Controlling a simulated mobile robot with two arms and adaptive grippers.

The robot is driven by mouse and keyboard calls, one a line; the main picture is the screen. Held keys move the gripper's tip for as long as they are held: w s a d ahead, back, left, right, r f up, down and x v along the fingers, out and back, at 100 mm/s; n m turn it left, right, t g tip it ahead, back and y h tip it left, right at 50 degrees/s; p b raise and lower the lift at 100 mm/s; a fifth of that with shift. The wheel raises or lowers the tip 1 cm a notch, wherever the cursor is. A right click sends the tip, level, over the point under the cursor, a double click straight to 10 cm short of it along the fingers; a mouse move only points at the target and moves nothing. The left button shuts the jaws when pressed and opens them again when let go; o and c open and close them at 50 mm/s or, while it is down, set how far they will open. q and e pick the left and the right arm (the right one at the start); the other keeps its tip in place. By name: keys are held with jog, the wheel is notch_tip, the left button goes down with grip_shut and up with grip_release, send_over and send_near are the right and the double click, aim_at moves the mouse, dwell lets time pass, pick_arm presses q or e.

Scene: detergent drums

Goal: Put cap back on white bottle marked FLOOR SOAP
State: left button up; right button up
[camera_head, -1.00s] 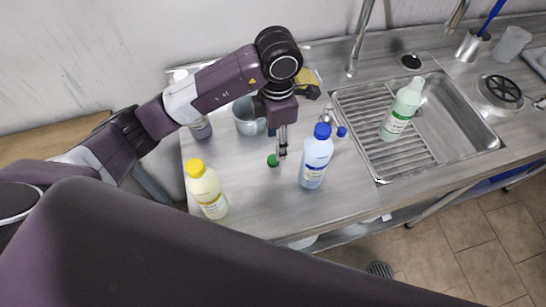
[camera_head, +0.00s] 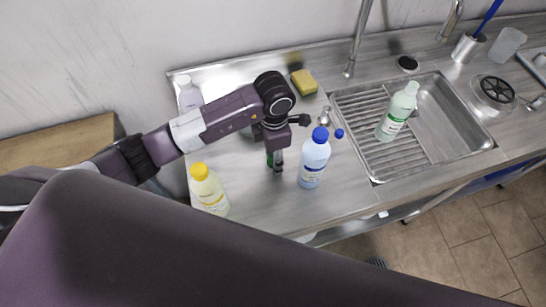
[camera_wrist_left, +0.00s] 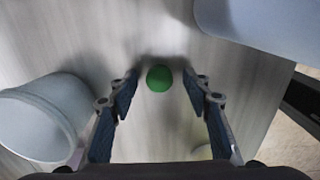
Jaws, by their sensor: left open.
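A green cap (camera_head: 269,160) is on the steel counter, partly hidden by my left gripper (camera_head: 278,168) in the head view. In the left wrist view the cap (camera_wrist_left: 160,78) shows whole, centred between the fingertips. My left gripper is open, its fingers on either side of the cap and apart from it. Another white bottle (camera_head: 189,96) stands at the back left. Neither label can be read. My right gripper is not in view.
A blue-capped bottle (camera_head: 314,160) stands close right of my left gripper. A yellow-capped bottle (camera_head: 208,190) is at the front left. A small blue cap (camera_head: 339,133) and a yellow sponge (camera_head: 304,82) are behind.

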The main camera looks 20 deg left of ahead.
pick_arm(q)
jog(key=shift+f, duration=0.1)
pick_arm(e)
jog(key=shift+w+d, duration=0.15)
pick_arm(q)
jog(key=c, duration=0.8)
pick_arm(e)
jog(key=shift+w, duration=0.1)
pick_arm(q)
jog(key=shift+w, duration=0.1)
